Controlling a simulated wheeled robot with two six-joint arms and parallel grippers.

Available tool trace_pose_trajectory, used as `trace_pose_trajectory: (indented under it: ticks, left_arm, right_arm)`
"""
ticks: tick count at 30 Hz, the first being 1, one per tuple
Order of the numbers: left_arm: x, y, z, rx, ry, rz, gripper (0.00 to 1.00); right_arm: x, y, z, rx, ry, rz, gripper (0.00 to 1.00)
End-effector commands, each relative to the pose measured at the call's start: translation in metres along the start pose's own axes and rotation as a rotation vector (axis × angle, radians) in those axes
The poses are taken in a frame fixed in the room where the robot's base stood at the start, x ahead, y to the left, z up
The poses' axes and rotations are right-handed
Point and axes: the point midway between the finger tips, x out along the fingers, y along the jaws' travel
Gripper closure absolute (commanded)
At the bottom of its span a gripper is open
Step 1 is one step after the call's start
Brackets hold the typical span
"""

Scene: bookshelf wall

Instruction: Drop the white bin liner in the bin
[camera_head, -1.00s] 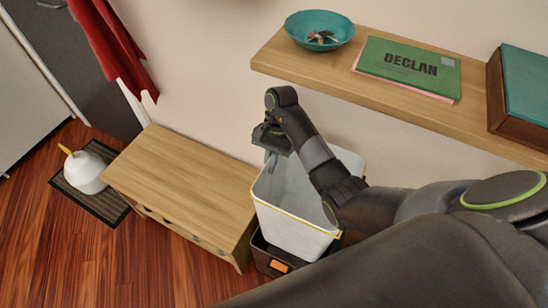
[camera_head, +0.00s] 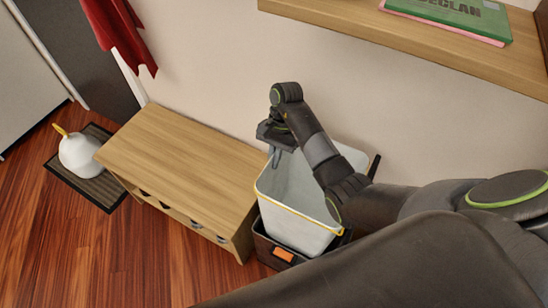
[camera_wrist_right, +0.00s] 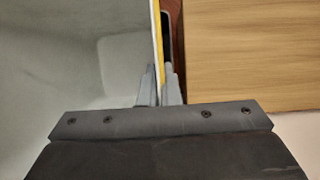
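The white bin liner (camera_head: 295,219) is a tall, open-topped white box with a yellow edge along its rim. My right gripper (camera_head: 274,152) is at its far left top edge. In the right wrist view the fingers (camera_wrist_right: 159,88) are closed on the liner's wall (camera_wrist_right: 157,45), one on each side. The dark bin (camera_head: 262,244), with an orange label, is on the floor around the liner's lower end. The liner's base is hidden, so I cannot tell whether it rests on the bin's bottom. My left gripper is not in view.
A wooden cabinet (camera_head: 180,165) stands close left of the bin. A wooden shelf (camera_head: 420,42) with a green book (camera_head: 450,18) juts from the wall above. A white pot-like object (camera_head: 77,156) sits on a dark mat. Open wooden floor (camera_head: 110,250) lies in front.

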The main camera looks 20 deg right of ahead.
Motion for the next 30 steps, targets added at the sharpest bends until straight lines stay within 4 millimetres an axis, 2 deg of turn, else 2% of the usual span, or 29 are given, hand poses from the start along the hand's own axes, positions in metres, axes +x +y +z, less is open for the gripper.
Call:
trace_pose_trajectory:
  ticks: [6,7,12,23,26,30]
  left_arm:
    - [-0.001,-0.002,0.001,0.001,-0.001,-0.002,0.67]
    - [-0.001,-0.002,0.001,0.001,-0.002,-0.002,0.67]
    - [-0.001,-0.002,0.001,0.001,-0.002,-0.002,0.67]
    - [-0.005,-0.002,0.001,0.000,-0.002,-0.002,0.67]
    - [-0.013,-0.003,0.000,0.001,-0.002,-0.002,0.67]
    - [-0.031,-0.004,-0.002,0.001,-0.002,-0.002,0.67]
  right_arm:
    - [0.000,0.000,0.000,0.000,0.000,0.000,1.00]
    - [0.000,0.000,0.000,0.000,0.000,0.000,0.93]
    - [0.000,0.000,0.000,0.000,0.000,0.000,0.71]
    - [-0.006,0.000,0.001,0.000,0.000,0.000,0.71]
    - [-0.017,0.000,0.001,0.000,0.001,0.000,0.71]
    - [-0.042,0.000,0.002,0.001,0.002,0.000,0.71]
